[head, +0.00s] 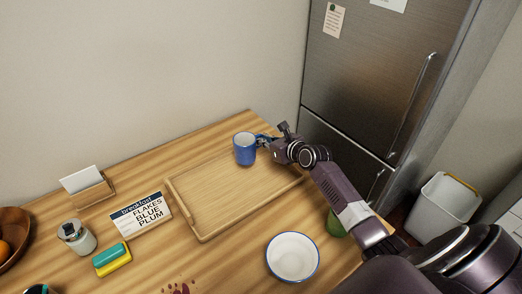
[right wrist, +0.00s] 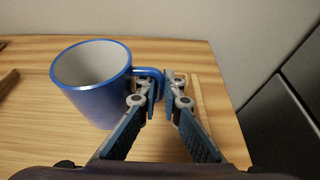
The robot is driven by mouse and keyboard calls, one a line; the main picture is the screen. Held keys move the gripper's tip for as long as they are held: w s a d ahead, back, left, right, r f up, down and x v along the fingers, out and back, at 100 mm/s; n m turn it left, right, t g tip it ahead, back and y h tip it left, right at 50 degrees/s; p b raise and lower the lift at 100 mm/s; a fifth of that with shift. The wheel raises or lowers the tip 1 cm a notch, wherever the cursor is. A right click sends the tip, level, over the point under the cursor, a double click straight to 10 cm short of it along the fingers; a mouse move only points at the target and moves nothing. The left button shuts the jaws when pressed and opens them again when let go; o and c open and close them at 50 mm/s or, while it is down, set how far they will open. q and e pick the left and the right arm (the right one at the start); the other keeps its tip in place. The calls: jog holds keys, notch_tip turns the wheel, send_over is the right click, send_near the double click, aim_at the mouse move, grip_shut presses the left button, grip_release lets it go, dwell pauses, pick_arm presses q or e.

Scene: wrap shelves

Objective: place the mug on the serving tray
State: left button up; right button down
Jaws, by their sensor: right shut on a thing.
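The blue mug (head: 245,150) with a pale inside is upright at the far right part of the wooden serving tray (head: 205,238). My right gripper (head: 262,141) is shut on the mug's handle, to the right of its body. In the right wrist view, the fingers (right wrist: 163,88) pinch the handle and the mug (right wrist: 100,100) stands to their left. I cannot tell whether its base touches the tray or hangs just above it. The mug hides the tray's far corner. My left gripper is not in view.
A white bowl (head: 292,258) stands near the tray's front right. A breakfast sign (head: 141,213), a jar (head: 77,238), a teal and yellow sponge (head: 111,259) and a card holder (head: 88,188) are to the left. A fridge (head: 375,70) stands behind the counter. The tray's middle is clear.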

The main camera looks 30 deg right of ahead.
notch_tip(320, 180, down, 4)
jog(key=shift+f+b, duration=0.15)
jog(key=shift+b, duration=0.4)
jog(key=c, duration=2.5)
grip_release()
jog(key=shift+f, duration=0.15)
jog(key=shift+c, duration=0.2)
jog(key=o, duration=0.4)
jog(key=shift+o, duration=0.2)
